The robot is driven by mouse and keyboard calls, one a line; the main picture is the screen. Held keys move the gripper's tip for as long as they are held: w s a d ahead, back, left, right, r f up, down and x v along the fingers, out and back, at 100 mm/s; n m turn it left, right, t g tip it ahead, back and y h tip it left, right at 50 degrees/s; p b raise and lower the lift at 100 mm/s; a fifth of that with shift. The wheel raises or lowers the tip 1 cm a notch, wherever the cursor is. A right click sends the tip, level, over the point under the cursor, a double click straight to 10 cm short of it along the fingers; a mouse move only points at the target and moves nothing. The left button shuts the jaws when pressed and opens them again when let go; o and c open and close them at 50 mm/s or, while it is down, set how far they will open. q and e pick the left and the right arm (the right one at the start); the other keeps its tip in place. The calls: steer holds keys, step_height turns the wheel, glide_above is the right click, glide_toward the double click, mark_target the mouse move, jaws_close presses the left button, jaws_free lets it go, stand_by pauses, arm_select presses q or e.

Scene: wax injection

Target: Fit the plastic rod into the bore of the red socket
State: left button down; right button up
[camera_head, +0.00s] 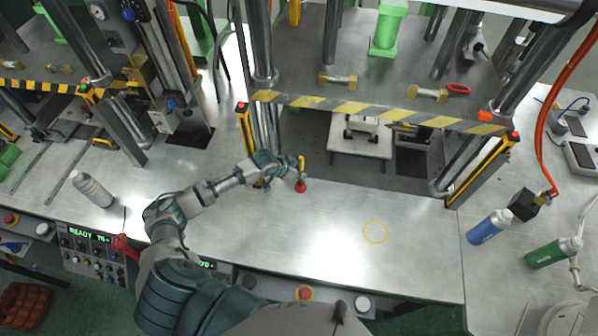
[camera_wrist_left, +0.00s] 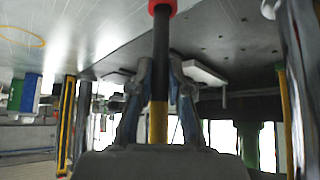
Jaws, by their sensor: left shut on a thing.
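My left gripper (camera_head: 297,174) is shut on the thin plastic rod over the grey bench, just in front of the press opening. The rod has a yellow end (camera_head: 301,161) and a dark length. In the left wrist view the dark part of the rod (camera_wrist_left: 160,45) runs between the two fingers, with its yellow part nearer the palm. A red piece (camera_head: 301,187) is at the rod's far end and also shows in the left wrist view (camera_wrist_left: 162,5). I cannot tell whether it is the red socket or part of the rod. No bore is visible. My right gripper is not in view.
A yellow ring (camera_head: 375,232) marks clear bench to the right. A striped bar (camera_head: 380,111) and press columns stand behind the gripper. Blue (camera_head: 488,227) and green (camera_head: 553,252) bottles are at right, a grey bottle (camera_head: 92,189) at left.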

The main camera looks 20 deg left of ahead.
arm_select(q)
steer(key=shift+f, duration=0.35)
steer(key=c, duration=1)
jaws_free()
steer(key=shift+c, duration=0.2)
steer(key=v, duration=1.2)
steer(key=shift+f, duration=0.1)
